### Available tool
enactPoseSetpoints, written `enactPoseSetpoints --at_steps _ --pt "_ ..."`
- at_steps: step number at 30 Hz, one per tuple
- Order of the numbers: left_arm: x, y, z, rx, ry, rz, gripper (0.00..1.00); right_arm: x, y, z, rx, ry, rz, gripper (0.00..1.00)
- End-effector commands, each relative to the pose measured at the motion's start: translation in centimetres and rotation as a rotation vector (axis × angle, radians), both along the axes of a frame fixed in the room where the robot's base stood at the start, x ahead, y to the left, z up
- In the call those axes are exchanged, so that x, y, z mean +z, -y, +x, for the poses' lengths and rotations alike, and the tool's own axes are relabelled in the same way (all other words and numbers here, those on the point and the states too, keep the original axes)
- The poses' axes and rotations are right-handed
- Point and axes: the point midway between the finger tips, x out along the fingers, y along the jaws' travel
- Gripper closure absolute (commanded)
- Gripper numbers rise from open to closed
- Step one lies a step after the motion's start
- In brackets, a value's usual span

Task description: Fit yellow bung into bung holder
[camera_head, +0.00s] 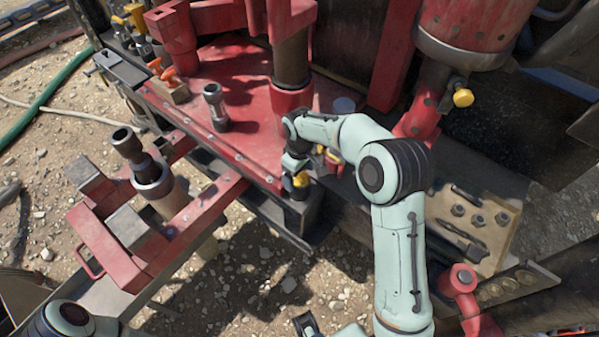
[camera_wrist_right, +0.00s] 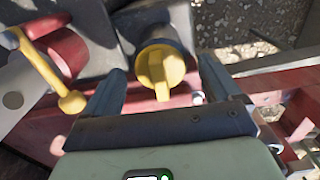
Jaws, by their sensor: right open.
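The yellow bung (camera_head: 301,180) sits at the mouth of a dark round holder (camera_head: 298,193) at the front edge of the red deck. In the right wrist view the bung (camera_wrist_right: 165,66) shows a round face with a raised tab, and a dark rim curves behind it. I cannot tell how deep it sits. My right gripper (camera_wrist_right: 162,70) is open, with one finger on either side of the bung and visible gaps between. My left arm comes in at the bottom left; a dark piece at the bottom middle may be its gripper (camera_head: 306,323), mostly cut off.
A yellow-handled lever (camera_wrist_right: 50,75) stands left of the bung in the wrist view. A red frame (camera_head: 150,235) with metal parts juts out at the left. A tool board (camera_head: 470,230) lies at the right. Another yellow knob (camera_head: 463,98) is on a red pipe. Gravel ground is open below.

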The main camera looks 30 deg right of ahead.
Motion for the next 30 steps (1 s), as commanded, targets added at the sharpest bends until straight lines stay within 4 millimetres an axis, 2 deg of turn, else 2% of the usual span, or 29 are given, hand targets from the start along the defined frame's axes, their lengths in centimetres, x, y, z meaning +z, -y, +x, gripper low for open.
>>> enactPoseSetpoints --at_steps 5,15,19,24,30 --pt "0.2 0.0 0.1 0.000 0.001 0.000 0.57 1.7 0.0 0.1 0.000 0.004 0.000 0.09" --pt "1.0 0.0 0.4 -0.001 0.005 0.000 0.57 9.2 0.0 0.1 0.001 0.006 0.000 0.09" --pt "1.4 0.0 0.6 0.000 0.007 0.000 0.57 11.4 0.0 0.1 0.001 0.004 0.000 0.09" --pt "1.6 0.0 0.7 0.000 0.008 0.000 0.57 13.1 0.0 0.0 0.001 0.002 0.000 0.09" --pt "1.6 0.0 0.7 0.000 0.008 0.000 0.57 13.4 0.0 0.0 0.001 0.001 0.000 0.09"
